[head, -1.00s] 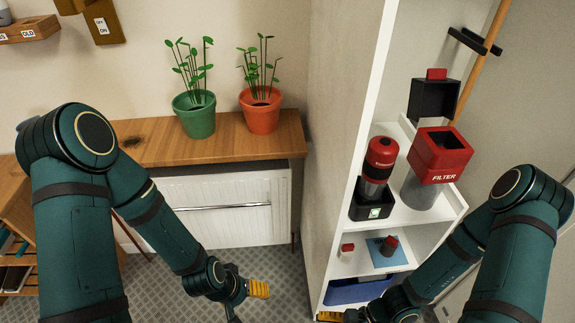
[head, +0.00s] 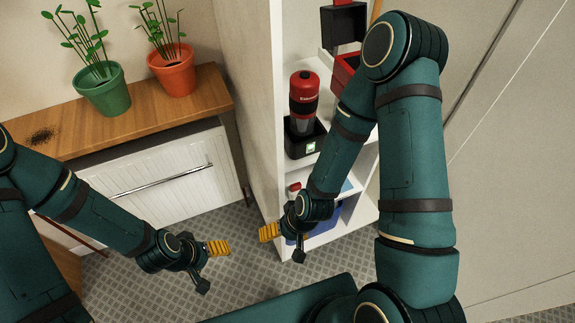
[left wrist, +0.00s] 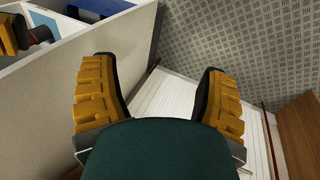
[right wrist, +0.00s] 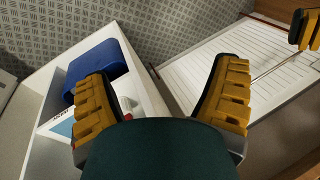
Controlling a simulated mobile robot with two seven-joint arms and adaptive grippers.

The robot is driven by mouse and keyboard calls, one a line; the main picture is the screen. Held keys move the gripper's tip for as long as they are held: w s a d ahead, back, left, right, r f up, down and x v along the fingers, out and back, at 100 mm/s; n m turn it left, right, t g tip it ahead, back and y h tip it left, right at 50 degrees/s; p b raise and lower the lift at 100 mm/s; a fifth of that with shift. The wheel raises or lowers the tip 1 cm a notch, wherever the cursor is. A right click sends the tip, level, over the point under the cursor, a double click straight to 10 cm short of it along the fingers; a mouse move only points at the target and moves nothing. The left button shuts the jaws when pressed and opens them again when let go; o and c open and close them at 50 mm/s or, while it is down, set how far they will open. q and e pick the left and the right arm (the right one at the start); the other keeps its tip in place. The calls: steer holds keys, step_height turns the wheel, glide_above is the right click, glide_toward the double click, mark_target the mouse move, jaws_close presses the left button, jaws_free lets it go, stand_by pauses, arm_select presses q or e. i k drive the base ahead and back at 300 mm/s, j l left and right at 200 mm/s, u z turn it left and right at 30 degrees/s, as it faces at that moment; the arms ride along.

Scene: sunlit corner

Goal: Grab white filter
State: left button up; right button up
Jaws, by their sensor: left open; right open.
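No object is clearly recognisable as the white filter. A small red-and-white item (head: 294,188) is on the lower shelf in the head view, partly hidden by my right arm. In the right wrist view a small whitish shape (right wrist: 130,100) shows beside the right gripper's left finger, too hidden to identify. My right gripper (head: 270,232) is open and empty in front of the shelf unit's lower part; its fingers are spread in the right wrist view (right wrist: 155,70). My left gripper (head: 217,248) is open and empty over the floor, left of the shelf unit; its spread fingers show in the left wrist view (left wrist: 160,70).
The white shelf unit (head: 284,130) has an upright edge close to my right gripper. A red-and-black device (head: 303,100) stands on its middle shelf, beside a red container (head: 343,72) mostly behind my arm. A blue bin (right wrist: 97,68) sits low. Floor (head: 235,220) is open between the grippers.

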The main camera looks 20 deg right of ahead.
mark_target(293, 189)
steer(key=k+j+z, duration=0.15)
steer(key=z, duration=1.1)
steer(key=i+j+z, duration=0.15)
steer(key=j+z, duration=0.15)
steer(key=i+j, duration=0.15)
steer(key=j, duration=0.15)
